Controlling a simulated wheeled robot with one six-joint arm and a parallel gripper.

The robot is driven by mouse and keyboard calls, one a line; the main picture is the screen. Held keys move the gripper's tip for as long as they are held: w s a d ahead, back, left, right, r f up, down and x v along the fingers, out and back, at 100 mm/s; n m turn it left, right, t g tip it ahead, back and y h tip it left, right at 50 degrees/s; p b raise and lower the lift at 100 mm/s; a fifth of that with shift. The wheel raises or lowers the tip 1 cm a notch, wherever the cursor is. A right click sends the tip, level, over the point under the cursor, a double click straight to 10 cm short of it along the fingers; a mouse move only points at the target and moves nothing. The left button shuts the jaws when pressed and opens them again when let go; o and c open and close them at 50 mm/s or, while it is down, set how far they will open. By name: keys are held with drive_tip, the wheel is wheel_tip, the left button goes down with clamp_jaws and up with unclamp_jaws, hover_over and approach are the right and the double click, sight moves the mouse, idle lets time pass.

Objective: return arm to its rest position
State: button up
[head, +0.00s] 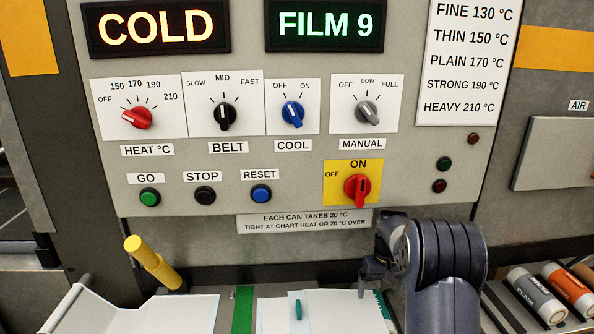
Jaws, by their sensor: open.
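My arm rises from the bottom edge right of centre, dark and thick, in the head view. My gripper (372,274) is at its left side, low in front of the panel's lower edge, over the white sheets. Its jaws are open and I see nothing held in them. The arm's bend hides part of the gripper and the area behind it.
The control panel has a red heat knob (137,118) and a red main switch (356,188) at ON. Its displays read COLD and FILM 9. A yellow handle (152,262) stands at left. Cans (537,295) lie at right, near my arm. White sheets (335,312) lie below.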

sight(378, 306)
wheel_tip(378, 306, down, 11)
drive_tip(key=shift+r, duration=0.1)
drive_tip(key=shift+s, duration=0.9)
drive_tip(key=shift+w, duration=0.1)
drive_tip(key=shift+w, duration=0.6)
drive_tip(key=r, duration=1.1)
drive_tip(key=shift+w, duration=0.2)
wheel_tip(378, 306, down, 11)
drive_tip(key=shift+r, duration=0.2)
drive_tip(key=shift+s+f, duration=0.2)
drive_tip(key=shift+s, duration=0.2)
drive_tip(key=s+p, duration=0.1)
drive_tip(key=s, duration=1.6)
drive_tip(key=shift+d, duration=0.3)
